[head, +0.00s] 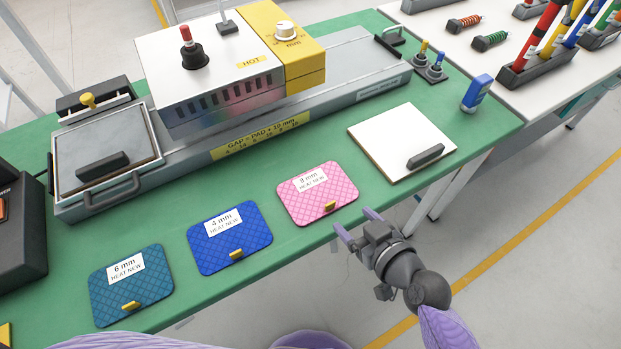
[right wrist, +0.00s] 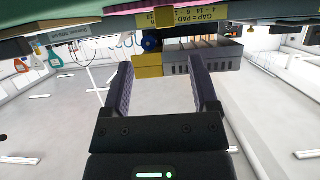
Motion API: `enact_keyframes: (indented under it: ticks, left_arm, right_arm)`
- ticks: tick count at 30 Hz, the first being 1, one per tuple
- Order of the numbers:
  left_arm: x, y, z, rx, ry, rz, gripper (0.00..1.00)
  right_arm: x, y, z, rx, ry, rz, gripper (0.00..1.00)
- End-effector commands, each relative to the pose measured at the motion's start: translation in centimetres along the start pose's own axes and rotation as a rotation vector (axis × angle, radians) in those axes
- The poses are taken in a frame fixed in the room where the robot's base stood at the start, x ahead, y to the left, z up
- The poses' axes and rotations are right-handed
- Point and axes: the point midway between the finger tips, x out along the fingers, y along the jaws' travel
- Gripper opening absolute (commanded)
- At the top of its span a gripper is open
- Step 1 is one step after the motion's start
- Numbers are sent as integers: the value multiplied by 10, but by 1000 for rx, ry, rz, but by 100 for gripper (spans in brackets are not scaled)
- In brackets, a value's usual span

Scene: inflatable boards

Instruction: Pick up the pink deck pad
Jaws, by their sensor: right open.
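The pink deck pad (head: 312,197) lies flat on the green table near its front edge. It has a white label reading 8 mm and a small yellow tab (head: 330,206) on its near side. My right gripper (head: 357,221) is open and empty just off the table's front edge, to the right of and nearer than the pad, its fingers pointing toward the table. In the right wrist view its two fingers (right wrist: 165,88) are spread with nothing between them. A pink edge and a yellow piece show at the top of that view. My left gripper is not in view.
A blue pad (head: 230,240) and a teal pad (head: 131,290) lie left of the pink one on the green table (head: 300,258). A white board (head: 392,140) with a black handle lies to its right. A press marked HOT (head: 215,70) stands behind.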

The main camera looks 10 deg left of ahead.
Motion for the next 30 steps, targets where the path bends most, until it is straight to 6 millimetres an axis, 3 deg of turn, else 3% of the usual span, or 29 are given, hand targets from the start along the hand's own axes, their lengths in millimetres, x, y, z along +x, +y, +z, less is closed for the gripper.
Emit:
enact_keyframes:
  ticks: [12, 20, 30]
  left_arm:
    - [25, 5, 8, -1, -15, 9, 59]
    - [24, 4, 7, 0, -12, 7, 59]
    - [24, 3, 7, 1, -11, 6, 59]
  right_arm:
    - [73, -7, 11, 2, -1, 1, 76]
    - [76, -7, 9, 1, -2, 1, 74]
    - [76, -7, 9, 1, -2, 1, 2]
